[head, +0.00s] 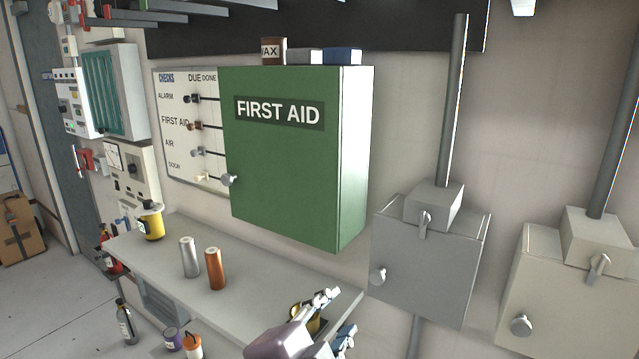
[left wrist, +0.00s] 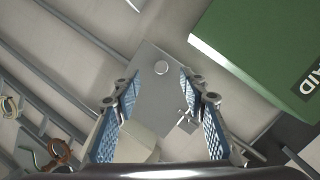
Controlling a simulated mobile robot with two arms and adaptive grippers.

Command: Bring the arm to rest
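My left gripper (head: 336,315) is at the bottom of the head view, by the right end of the grey shelf (head: 212,262). In the left wrist view the gripper (left wrist: 160,92) has its two blue-padded fingers wide apart. Nothing is held between them. Beyond the fingers in that view is a grey wall box with a round knob (left wrist: 161,68), apart from the gripper. Most of my left arm is outside the head view. My right gripper is in neither view.
The green first aid cabinet (head: 290,165) hangs above the shelf. A silver cylinder (head: 189,257), a copper cylinder (head: 215,268) and a yellow container (head: 151,223) stand on it. Grey (head: 430,265) and beige (head: 570,295) wall boxes are at right. Bottles stand below left.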

